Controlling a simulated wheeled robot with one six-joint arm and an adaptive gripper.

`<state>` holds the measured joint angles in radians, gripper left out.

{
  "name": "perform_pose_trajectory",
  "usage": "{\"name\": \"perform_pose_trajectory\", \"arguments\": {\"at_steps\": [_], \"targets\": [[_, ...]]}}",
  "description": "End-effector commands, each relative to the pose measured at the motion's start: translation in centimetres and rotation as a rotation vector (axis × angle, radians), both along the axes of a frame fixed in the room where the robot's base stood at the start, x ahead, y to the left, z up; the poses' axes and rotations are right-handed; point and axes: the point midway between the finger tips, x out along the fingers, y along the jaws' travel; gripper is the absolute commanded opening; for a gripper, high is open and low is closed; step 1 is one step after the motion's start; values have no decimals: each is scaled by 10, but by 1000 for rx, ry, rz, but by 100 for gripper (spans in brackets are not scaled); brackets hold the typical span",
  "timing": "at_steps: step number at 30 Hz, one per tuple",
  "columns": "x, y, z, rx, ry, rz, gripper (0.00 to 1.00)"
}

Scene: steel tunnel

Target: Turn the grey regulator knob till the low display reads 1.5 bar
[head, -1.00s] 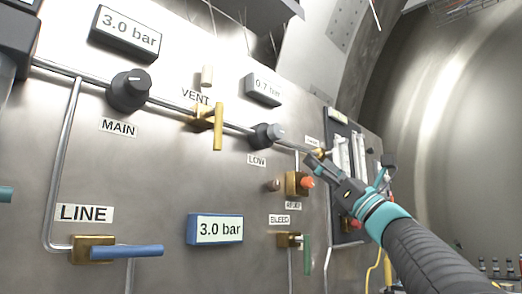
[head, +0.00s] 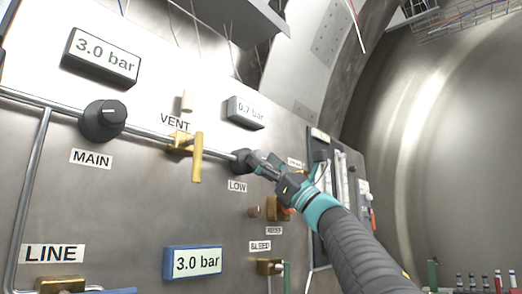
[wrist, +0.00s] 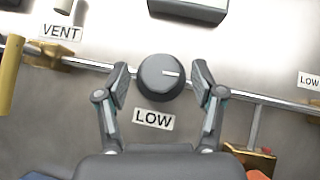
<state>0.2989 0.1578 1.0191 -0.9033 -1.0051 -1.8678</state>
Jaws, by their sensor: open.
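The grey regulator knob (wrist: 160,77) sits on the pipe above the LOW label (wrist: 153,119) in the wrist view. Its white pointer line points to the right. My gripper (wrist: 162,84) is open, with one finger on each side of the knob and a gap visible on both sides. In the head view my gripper (head: 262,162) covers part of the knob (head: 242,161). The low display (head: 245,112), a grey box above the knob, appears to read 0.7 bar.
A brass VENT lever (head: 197,157) stands out left of the knob. The black MAIN knob (head: 103,120) is farther left, below a display (head: 101,57) reading 3.0 bar. A blue-framed display (head: 193,262) also reads 3.0 bar. The brass relief valve (head: 278,208) is close below my gripper.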

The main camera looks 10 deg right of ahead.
Motion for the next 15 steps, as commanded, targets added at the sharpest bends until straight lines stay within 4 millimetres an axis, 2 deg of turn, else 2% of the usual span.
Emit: {"name": "perform_pose_trajectory", "arguments": {"at_steps": [1,5,15], "targets": [[3,3,6,0,0,0,68],[7,8,11,0,0,0,68],[8,9,11,1,0,-1,68]]}}
